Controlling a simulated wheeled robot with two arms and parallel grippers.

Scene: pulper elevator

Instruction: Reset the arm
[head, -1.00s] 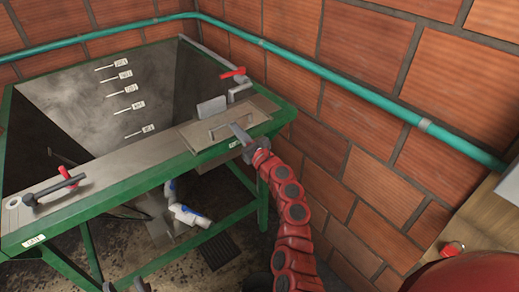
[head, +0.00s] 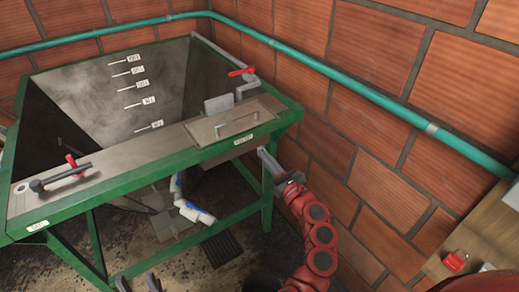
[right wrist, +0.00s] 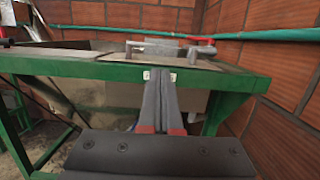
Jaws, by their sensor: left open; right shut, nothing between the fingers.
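My right arm is red and comes in from the lower right in the head view. Its gripper (head: 264,156) is shut and empty, beside the right front corner of the green-framed hopper (head: 150,185). In the right wrist view the closed fingers (right wrist: 156,80) point at the hopper's green front edge, with nothing between them. My left gripper (head: 138,284) shows only as two parted fingertips at the bottom edge of the head view, open and empty. The rest of the left arm is out of view.
A hatch plate with a handle (head: 236,122) lies on the hopper's right ledge, with a red-handled valve (head: 242,72) behind it. A black-and-red lever (head: 62,177) is on the left ledge. A teal pipe (head: 350,95) runs along the brick wall at right.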

